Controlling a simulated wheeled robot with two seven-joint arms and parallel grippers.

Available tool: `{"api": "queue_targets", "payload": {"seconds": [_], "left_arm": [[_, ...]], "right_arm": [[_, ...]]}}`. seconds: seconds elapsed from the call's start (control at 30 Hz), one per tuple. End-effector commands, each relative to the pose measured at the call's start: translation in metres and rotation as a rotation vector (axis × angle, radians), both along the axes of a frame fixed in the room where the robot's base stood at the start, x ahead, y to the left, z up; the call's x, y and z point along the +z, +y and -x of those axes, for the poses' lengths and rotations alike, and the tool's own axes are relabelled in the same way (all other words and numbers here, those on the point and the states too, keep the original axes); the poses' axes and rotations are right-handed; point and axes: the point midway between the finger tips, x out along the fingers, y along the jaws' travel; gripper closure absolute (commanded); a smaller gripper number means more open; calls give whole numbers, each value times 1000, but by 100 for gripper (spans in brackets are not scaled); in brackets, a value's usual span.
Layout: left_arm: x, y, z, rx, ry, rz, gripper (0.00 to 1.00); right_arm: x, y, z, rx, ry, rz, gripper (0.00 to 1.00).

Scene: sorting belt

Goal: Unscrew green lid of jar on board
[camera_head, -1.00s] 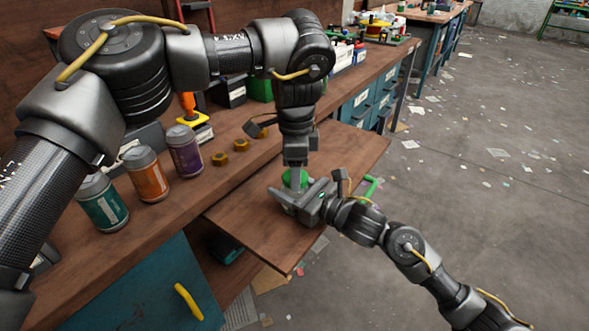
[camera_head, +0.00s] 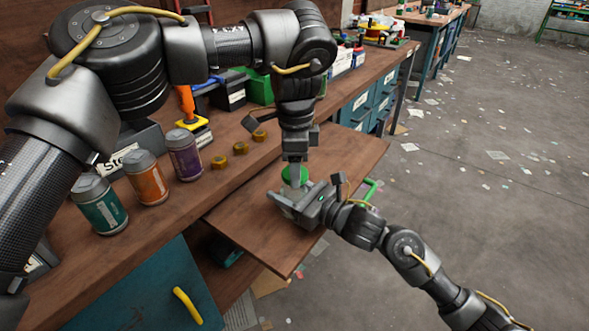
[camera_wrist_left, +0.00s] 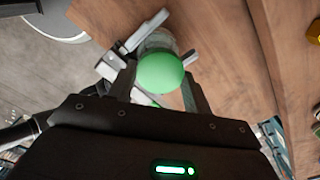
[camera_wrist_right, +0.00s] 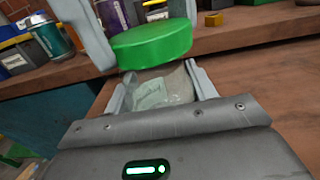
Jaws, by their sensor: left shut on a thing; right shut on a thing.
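The jar's round green lid (camera_head: 294,175) shows over the pull-out board (camera_head: 258,225). My left gripper (camera_head: 296,168) points down from above and is shut on the lid, with a finger on either side of it in the left wrist view (camera_wrist_left: 160,76). My right gripper (camera_head: 298,200) comes in from the right and is shut around the clear jar body with a pale label (camera_wrist_right: 160,90). In the right wrist view the lid (camera_wrist_right: 152,42) is directly above the jar, slightly tilted in the picture. I cannot tell whether its threads are still engaged.
Teal, orange and purple cans (camera_head: 148,177) stand on the bench to the left. Several brass nuts (camera_head: 240,148) lie behind the board. The near part of the board is clear.

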Motion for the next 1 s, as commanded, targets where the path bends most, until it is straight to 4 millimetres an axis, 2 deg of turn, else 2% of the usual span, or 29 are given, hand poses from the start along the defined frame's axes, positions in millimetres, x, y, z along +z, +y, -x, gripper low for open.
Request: {"api": "queue_targets", "payload": {"seconds": [0.47, 0.8, 1.0], "left_arm": [[5, 0, 1, 0, 2, -1, 77], [41, 0, 0, 0, -1, -2, 77], [44, 0, 1, 0, 3, -1, 77]], "right_arm": [[-1, -1, -1, -4, 2, 1, 100], [-1, -1, -1, -5, 2, 1, 100], [0, -1, -1, -4, 1, 0, 100]]}}
